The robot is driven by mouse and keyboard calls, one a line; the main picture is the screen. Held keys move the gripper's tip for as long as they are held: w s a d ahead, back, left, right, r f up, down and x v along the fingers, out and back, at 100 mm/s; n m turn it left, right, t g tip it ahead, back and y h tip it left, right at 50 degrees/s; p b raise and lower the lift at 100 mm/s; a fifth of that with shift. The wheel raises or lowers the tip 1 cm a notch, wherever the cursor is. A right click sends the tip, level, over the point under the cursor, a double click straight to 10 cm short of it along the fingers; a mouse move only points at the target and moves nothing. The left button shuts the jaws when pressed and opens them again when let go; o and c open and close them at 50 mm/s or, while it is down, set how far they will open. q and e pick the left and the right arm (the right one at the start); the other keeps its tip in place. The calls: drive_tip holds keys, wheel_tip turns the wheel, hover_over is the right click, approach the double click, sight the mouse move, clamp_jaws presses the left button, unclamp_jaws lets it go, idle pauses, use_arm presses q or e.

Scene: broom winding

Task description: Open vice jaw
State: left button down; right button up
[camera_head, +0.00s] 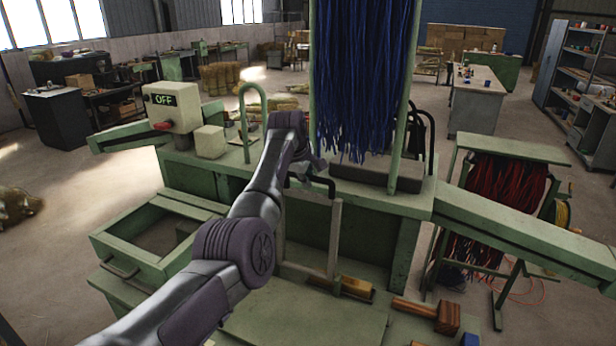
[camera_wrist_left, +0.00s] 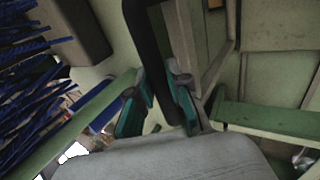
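A black bent handle (camera_head: 322,181) stands at the front edge of the green machine bench (camera_head: 395,204). In the left wrist view, the black handle (camera_wrist_left: 147,40) runs down between the two teal-padded fingers of my left gripper (camera_wrist_left: 157,95), which appear closed against both its sides. In the head view, my left gripper (camera_head: 315,165) is at the handle, its fingers mostly hidden by the wrist. A dark grey block (camera_head: 380,174), perhaps part of the vice, lies on the bench behind the handle. The jaw's opening cannot be made out. My right gripper is not seen.
Blue bristles (camera_head: 362,75) hang between green posts above the bench. A control box marked OFF (camera_head: 172,106) stands at left, above an open drawer (camera_head: 150,250). A pale metal frame (camera_head: 334,235) stands below the handle. A wooden mallet (camera_head: 430,314) lies on the front shelf.

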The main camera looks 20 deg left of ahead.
use_arm(q)
drive_tip(key=c, duration=1.1)
unclamp_jaws()
drive_tip(key=shift+f, duration=0.45)
drive_tip(key=shift+w, duration=0.15)
drive_tip(key=v, duration=1.2)
drive_tip(key=shift+w+r, duration=0.1)
drive_tip(key=shift+w, duration=0.05)
